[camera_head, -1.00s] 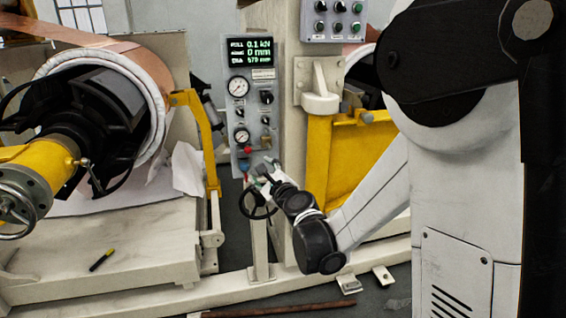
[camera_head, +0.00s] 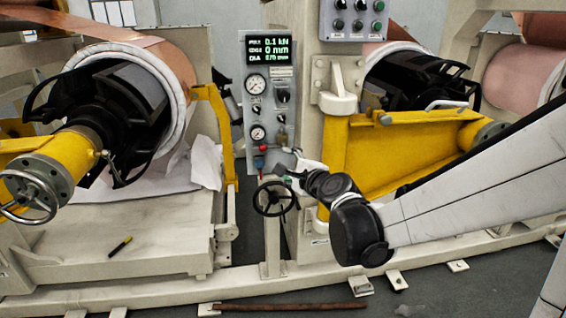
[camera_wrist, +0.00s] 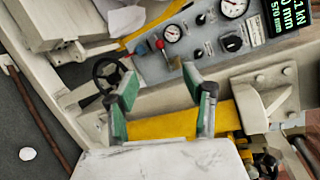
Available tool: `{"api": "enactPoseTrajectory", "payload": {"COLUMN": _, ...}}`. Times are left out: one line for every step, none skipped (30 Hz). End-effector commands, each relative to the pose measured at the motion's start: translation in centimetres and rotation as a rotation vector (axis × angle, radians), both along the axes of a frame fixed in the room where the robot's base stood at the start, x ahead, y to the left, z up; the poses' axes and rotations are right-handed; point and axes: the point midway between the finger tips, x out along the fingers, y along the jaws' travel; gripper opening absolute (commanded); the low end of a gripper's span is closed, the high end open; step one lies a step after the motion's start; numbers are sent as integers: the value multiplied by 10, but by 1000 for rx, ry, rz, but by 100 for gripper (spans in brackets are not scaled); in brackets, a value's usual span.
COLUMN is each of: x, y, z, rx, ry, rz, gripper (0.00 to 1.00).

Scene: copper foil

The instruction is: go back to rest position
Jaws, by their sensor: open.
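My gripper (camera_head: 290,178) is in front of the grey control panel's lower part, just above the black handwheel, in the head view. In the wrist view my gripper (camera_wrist: 168,86) has its two green-padded fingers spread wide, with nothing between them. The control panel (camera_head: 284,120) carries a lit green display, two gauges and several knobs. The handwheel (camera_head: 274,198) stands on a post below the panel; in the wrist view the handwheel (camera_wrist: 106,74) lies left of the fingers. I cannot tell whether the gripper touches anything.
A yellow bracket (camera_head: 400,150) stands behind my arm. A brown rod (camera_head: 290,307) lies on the floor. Another copper roll (camera_head: 515,80) is at the right.

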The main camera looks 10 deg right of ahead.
Motion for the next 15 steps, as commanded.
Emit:
{"api": "enactPoseTrajectory", "payload": {"x": 0, "y": 0, "z": 0, "rx": 0, "ry": 0, "rz": 0, "gripper": 46}}
{"api": "enactPoseTrajectory", "payload": {"x": 0, "y": 0, "z": 0, "rx": 1, "ry": 0, "rz": 0, "gripper": 46}}
{"api": "enactPoseTrajectory", "payload": {"x": 0, "y": 0, "z": 0, "rx": 0, "ry": 0, "rz": 0, "gripper": 46}}
{"api": "enactPoseTrajectory", "payload": {"x": 0, "y": 0, "z": 0, "rx": -2, "ry": 0, "rz": 1, "gripper": 46}}
{"api": "enactPoseTrajectory", "payload": {"x": -1, "y": 0, "z": 1, "rx": -8, "ry": 0, "rz": 3, "gripper": 46}}
{"api": "enactPoseTrajectory", "payload": {"x": -3, "y": 1, "z": 2, "rx": -23, "ry": 1, "rz": 8, "gripper": 46}}
{"api": "enactPoseTrajectory", "payload": {"x": -6, "y": 1, "z": 4, "rx": -39, "ry": 2, "rz": 14, "gripper": 46}}
{"api": "enactPoseTrajectory", "payload": {"x": -9, "y": 2, "z": 6, "rx": -60, "ry": 3, "rz": 23, "gripper": 46}}
{"api": "enactPoseTrajectory", "payload": {"x": -15, "y": 3, "z": 9, "rx": -99, "ry": 4, "rz": 36, "gripper": 46}}
{"api": "enactPoseTrajectory", "payload": {"x": -20, "y": 3, "z": 12, "rx": -133, "ry": 6, "rz": 49, "gripper": 46}}
{"api": "enactPoseTrajectory", "payload": {"x": -26, "y": 4, "z": 14, "rx": -173, "ry": 9, "rz": 65, "gripper": 46}}
{"api": "enactPoseTrajectory", "payload": {"x": -35, "y": 5, "z": 17, "rx": -233, "ry": 11, "rz": 87, "gripper": 46}}
{"api": "enactPoseTrajectory", "payload": {"x": -43, "y": 5, "z": 20, "rx": -280, "ry": 15, "rz": 105, "gripper": 46}}
{"api": "enactPoseTrajectory", "payload": {"x": -50, "y": 5, "z": 22, "rx": -327, "ry": 18, "rz": 123, "gripper": 46}}
{"api": "enactPoseTrajectory", "payload": {"x": -60, "y": 6, "z": 24, "rx": -392, "ry": 22, "rz": 149, "gripper": 46}}
